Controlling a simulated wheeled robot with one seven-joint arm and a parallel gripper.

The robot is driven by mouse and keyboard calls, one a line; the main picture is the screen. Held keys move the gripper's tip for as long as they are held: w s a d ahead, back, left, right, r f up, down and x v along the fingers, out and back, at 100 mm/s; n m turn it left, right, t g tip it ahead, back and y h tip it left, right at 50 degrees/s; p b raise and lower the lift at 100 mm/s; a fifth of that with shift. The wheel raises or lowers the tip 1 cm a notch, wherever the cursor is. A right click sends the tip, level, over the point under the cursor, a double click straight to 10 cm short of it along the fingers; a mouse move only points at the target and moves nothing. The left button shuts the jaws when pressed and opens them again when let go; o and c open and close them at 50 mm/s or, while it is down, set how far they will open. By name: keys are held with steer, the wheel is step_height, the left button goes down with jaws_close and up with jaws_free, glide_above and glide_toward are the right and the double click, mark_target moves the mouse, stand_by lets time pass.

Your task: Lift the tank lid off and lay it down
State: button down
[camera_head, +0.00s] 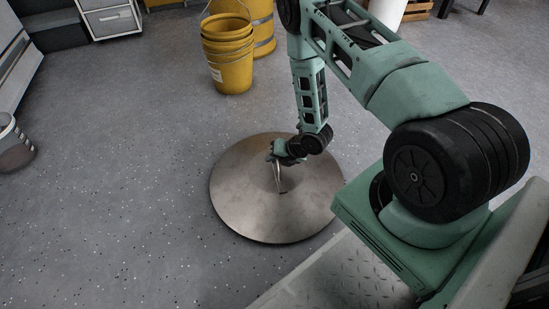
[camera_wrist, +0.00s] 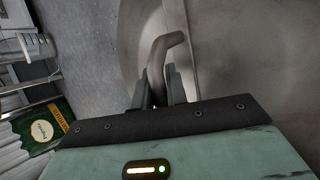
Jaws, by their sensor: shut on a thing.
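The tank lid (camera_head: 240,205) is a large round grey metal disc, slightly domed, with a bent bar handle (camera_head: 277,178) at its middle. In the head view it is low over the speckled grey floor and looks roughly level; I cannot tell whether it touches the floor. My gripper (camera_head: 273,160) is at the lid's centre, shut on the handle. In the wrist view the handle (camera_wrist: 160,55) stands between the two fingers (camera_wrist: 163,88), and the lid (camera_wrist: 245,50) fills the right side. The tank is not seen.
Yellow buckets (camera_head: 228,55) stand behind the lid. A grey cylinder-shaped container (camera_head: 15,150) is at the left edge, and a drawer cabinet (camera_head: 108,17) is at the back left. A green-and-yellow package (camera_wrist: 45,125) shows in the wrist view. The floor left of the lid is clear.

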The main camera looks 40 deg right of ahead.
steer(key=shift+w, duration=0.1)
steer(key=c, duration=1.3)
jaws_free()
steer(key=shift+f, duration=0.15)
steer(key=shift+p+v, duration=4.3)
steer(key=shift+v, duration=4.5)
steer(key=shift+w+a, duration=0.1)
steer(key=shift+a, duration=0.05)
